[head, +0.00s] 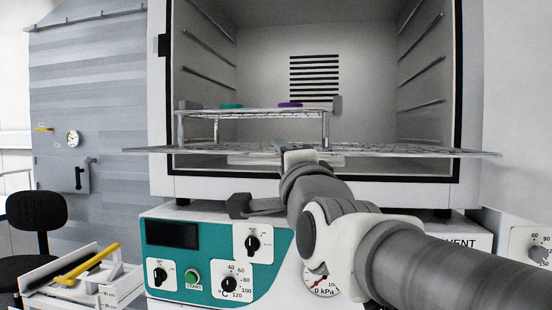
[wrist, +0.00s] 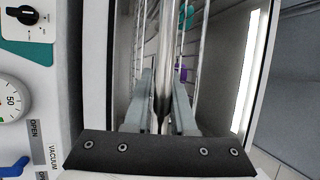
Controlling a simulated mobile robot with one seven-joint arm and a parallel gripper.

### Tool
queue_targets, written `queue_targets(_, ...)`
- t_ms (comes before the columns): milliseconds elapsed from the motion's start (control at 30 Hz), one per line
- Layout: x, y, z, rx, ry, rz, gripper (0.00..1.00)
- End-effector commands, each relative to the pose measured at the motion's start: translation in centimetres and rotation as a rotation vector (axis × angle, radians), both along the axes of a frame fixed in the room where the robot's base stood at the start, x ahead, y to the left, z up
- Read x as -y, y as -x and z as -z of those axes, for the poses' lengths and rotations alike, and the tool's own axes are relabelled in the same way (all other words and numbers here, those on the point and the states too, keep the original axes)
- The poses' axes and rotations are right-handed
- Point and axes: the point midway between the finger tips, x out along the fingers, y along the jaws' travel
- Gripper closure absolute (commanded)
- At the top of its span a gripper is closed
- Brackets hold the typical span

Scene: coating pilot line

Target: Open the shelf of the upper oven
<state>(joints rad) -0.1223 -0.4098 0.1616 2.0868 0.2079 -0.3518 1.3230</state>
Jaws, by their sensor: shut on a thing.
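The upper oven (head: 465,120) stands with its chamber open to me. Its wire shelf (head: 420,151) sits low at the opening. It looks wider than the opening, so its front part stands out of the chamber. My gripper (head: 300,156) is at the middle of the shelf's front edge. In the wrist view my gripper (wrist: 163,95) has its two fingers closed on either side of a shelf bar (wrist: 166,60). The exact contact is partly hidden by the fingers.
A small wire rack (head: 255,112) with teal and purple items is inside the chamber. Below is a teal control panel (head: 200,232) with knobs. A pressure gauge (head: 321,280) is partly behind my arm. A black chair (head: 36,212) and a yellow-handled thing (head: 90,262) are left.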

Motion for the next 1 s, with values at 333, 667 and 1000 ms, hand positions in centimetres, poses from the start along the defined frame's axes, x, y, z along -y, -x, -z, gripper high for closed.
queue_targets(333,-0.2,0.3,-0.8,0.019,0.000,-0.003,0.62)
queue_targets(667,0.0,0.1,-0.3,0.009,-0.001,-0.001,0.51)
queue_targets(1000,0.7,3.6,0.6,0.009,0.000,-0.001,0.51)
